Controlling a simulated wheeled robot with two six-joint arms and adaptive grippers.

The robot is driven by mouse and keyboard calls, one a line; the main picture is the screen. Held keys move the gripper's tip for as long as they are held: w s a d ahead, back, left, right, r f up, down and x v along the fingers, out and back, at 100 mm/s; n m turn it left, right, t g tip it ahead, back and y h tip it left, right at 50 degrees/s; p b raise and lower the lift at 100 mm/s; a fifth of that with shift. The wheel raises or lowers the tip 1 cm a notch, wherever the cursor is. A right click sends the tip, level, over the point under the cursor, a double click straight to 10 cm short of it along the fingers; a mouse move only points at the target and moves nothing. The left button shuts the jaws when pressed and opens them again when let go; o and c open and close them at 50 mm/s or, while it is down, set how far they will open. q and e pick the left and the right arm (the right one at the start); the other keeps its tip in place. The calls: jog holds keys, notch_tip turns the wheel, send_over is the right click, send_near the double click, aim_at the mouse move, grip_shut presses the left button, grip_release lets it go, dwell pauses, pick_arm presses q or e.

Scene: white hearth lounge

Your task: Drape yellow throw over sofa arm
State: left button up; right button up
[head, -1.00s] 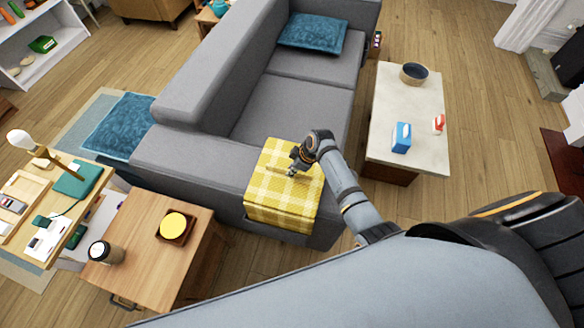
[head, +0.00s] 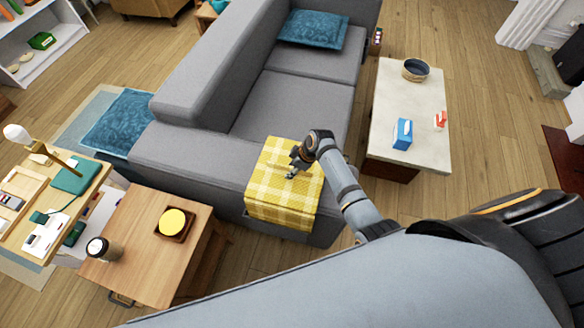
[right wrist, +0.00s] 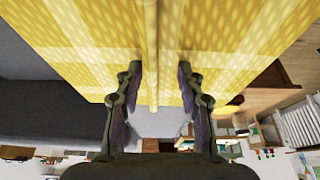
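The yellow checked throw (head: 265,190) lies over the near end of the grey sofa arm (head: 190,160). It covers the top and hangs down over the outer side. My right gripper (head: 291,173) is just above the throw's top. In the right wrist view the throw (right wrist: 80,50) fills the upper part, with a thin fold or edge running down between the fingers. The fingers of my right gripper (right wrist: 159,85) stand apart with clear space on both sides of that fold. Whether the fingertips touch the cloth is hard to tell. My left gripper is not in view.
A wooden side table (head: 140,245) with a yellow round item (head: 173,222) and a cup (head: 99,249) stands at the left. A pale coffee table (head: 420,110) holds a bowl (head: 415,70) and a blue box (head: 402,134). The seat is clear near the arm.

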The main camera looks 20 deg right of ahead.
jog(key=shift+d+r, duration=0.15)
jog(key=w+a+r+p+v, duration=0.1)
jog(key=p+v, duration=0.8)
jog(key=v, duration=1)
jog(key=shift+a, duration=0.6)
jog(key=shift+w, duration=0.15)
